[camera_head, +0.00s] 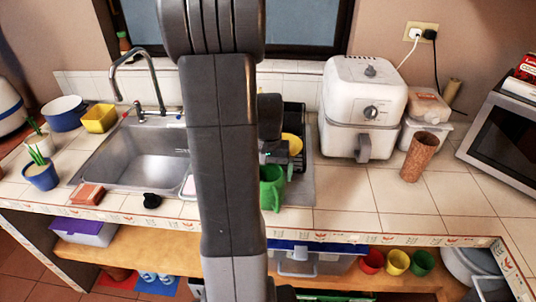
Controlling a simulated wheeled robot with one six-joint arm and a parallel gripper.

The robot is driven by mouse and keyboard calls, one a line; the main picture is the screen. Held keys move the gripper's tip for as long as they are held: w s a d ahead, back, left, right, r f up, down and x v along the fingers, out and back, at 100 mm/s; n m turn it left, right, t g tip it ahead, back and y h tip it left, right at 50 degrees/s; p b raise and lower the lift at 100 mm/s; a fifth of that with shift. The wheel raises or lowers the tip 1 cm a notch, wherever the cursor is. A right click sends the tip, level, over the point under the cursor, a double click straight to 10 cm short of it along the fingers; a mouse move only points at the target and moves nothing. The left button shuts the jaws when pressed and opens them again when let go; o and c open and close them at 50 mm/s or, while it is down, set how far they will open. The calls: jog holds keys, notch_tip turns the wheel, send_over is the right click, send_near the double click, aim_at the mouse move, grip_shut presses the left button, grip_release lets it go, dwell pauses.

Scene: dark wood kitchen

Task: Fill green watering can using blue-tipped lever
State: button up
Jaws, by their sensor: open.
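The green watering can (271,187) stands on the counter right of the sink, partly hidden behind my arm. The sink (135,160) is empty on the left, with a curved metal faucet (138,56) over it. A small blue-tipped lever (180,117) shows at the right of the faucet base, close to my arm's edge. A red-tipped lever (125,115) is on its left. A dark part just above the can appears to be my gripper (272,150), open and mostly hidden behind my arm. Its fingertips do not show clearly, and I cannot tell whether it touches the can.
A dark rack (296,118) with a yellow item (292,143) stands behind the can. A white air fryer (364,105) and a brown cup (419,156) are to the right. A plant pot (40,174) and a sponge (87,194) are left. The front right counter is clear.

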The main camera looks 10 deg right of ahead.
notch_tip(320, 180, up, 8)
send_over(268, 180)
jog(key=s, duration=0.5)
jog(key=b, duration=0.3)
jog(key=shift+w+a, duration=0.25)
jog(key=shift+a, duration=0.15)
jog(key=shift+f+b, duration=0.1)
jog(key=shift+b, duration=1.95)
jog(key=shift+f+b, duration=2.2)
jog(key=shift+f, duration=3.65)
jog(key=shift+c, duration=0.4)
